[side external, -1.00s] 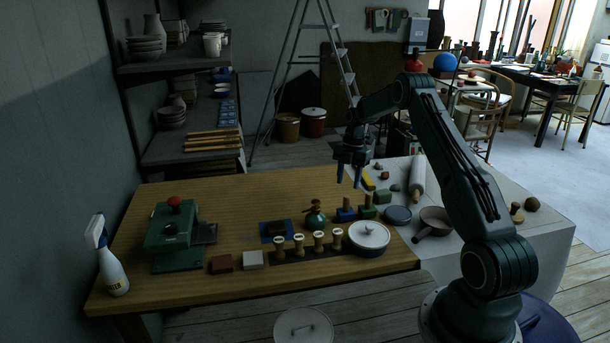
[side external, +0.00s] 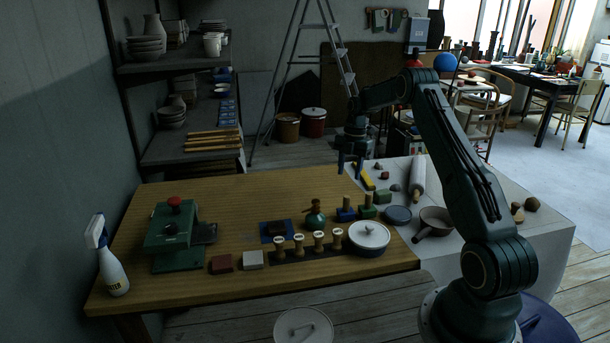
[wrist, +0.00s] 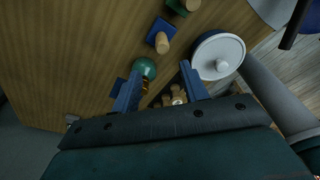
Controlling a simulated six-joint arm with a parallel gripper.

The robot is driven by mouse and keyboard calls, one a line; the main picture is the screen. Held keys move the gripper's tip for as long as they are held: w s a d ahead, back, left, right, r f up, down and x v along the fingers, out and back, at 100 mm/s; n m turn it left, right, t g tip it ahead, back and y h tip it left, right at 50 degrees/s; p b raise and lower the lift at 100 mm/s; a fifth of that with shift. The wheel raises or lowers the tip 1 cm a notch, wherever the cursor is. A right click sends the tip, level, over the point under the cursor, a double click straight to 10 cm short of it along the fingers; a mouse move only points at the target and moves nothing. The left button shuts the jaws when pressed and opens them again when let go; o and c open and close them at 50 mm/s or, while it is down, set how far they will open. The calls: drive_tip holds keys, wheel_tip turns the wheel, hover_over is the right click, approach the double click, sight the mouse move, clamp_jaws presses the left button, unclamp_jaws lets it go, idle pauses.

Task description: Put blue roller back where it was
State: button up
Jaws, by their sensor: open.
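The blue roller (side external: 346,214), a blue block with a wooden handle, stands upright on the wooden table beside a similar green one (side external: 366,212). In the wrist view the blue roller (wrist: 157,40) lies beyond the fingertips, apart from them. My gripper (side external: 351,175) is open and empty, above the table near its back right edge.
A row of several wooden stamps (side external: 300,243) and a white-lidded pot (side external: 369,236) stand at the front right. A green press (side external: 168,240) and a spray bottle (side external: 112,270) are at left. The white table (side external: 470,225) holds a pan (side external: 437,216). The wooden table's back left is clear.

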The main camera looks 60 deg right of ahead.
drive_tip(key=s+a+r+m+t+h, duration=0.25)
drive_tip(key=a+r+m, duration=0.55)
drive_tip(key=a+r, duration=1.45)
drive_tip(key=s+a+r+m+t, duration=0.1)
drive_tip(key=s+a+r+m, duration=0.25)
drive_tip(key=s+a, duration=0.7)
drive_tip(key=s+a+f+m+t, duration=0.1)
drive_tip(key=s+a+f+m, duration=0.1)
drive_tip(key=s, duration=0.4)
drive_tip(key=s+a+f+m+t, duration=0.1)
drive_tip(key=s+a+m, duration=0.3)
drive_tip(key=s, duration=0.2)
drive_tip(key=shift+a+f+y, duration=0.25)
drive_tip(key=shift+f+y, duration=0.1)
drive_tip(key=shift+y, duration=0.1)
